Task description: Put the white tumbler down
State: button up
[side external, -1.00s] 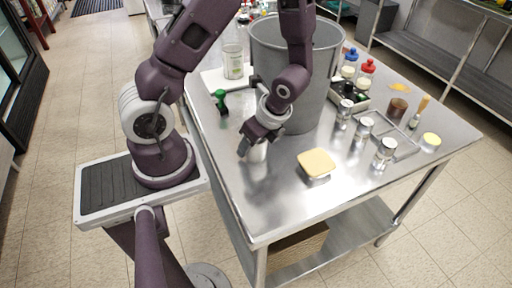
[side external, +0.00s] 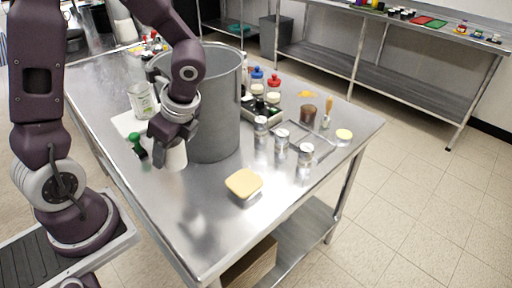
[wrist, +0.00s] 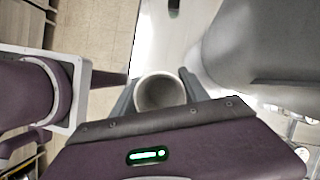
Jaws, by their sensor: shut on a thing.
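The white tumbler (side external: 175,156) is held between the fingers of my gripper (side external: 172,142), beside the big grey pot (side external: 215,105) on the steel table. In the wrist view the tumbler (wrist: 160,93) shows its open, round rim between the two fingers of my gripper (wrist: 160,86). It looks roughly upright and empty. The fingers are shut on its sides. I cannot tell whether its base touches the table.
A green-handled tool (side external: 138,145) and a white container with green print (side external: 142,101) stand to the left. Metal shakers (side external: 305,154) and bottles (side external: 273,88) stand further right. The front tabletop (side external: 205,225) is bare.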

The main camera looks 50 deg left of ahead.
jog(key=w+d+r+n+g+h, duration=0.1)
jog(key=w+d+n, duration=0.3)
jog(key=d, duration=0.8)
jog(key=w+d+r+n+g+h, duration=0.1)
jog(key=w+d+n+h, duration=0.2)
jog(key=d, duration=0.8)
jog(key=w+d+r+n+g, duration=0.1)
jog(key=w+d+n, duration=0.35)
jog(key=d, duration=0.75)
jog(key=w+a+f+n+t+h, duration=0.1)
jog(key=w+a+n+t+h, duration=0.1)
jog(key=w+n, duration=0.55)
jog(key=w+a+f+n+t+h, duration=0.1)
jog(key=w+a+f+n+h, duration=0.15)
jog(key=w+n, duration=0.45)
jog(key=w+a+n+t+y, duration=0.1)
jog(key=w+a+n+t, duration=0.5)
jog(key=w+a+n, duration=0.9)
jog(key=shift+n, duration=0.8)
jog(key=f, duration=0.2)
jog(key=a+f, duration=0.1)
jog(key=f, duration=0.2)
jog(key=s+f, duration=0.1)
jog(key=f, duration=0.2)
jog(key=shift+s+a+f, duration=0.1)
jog(key=shift+a+f, duration=0.05)
jog(key=shift+f, duration=0.3)
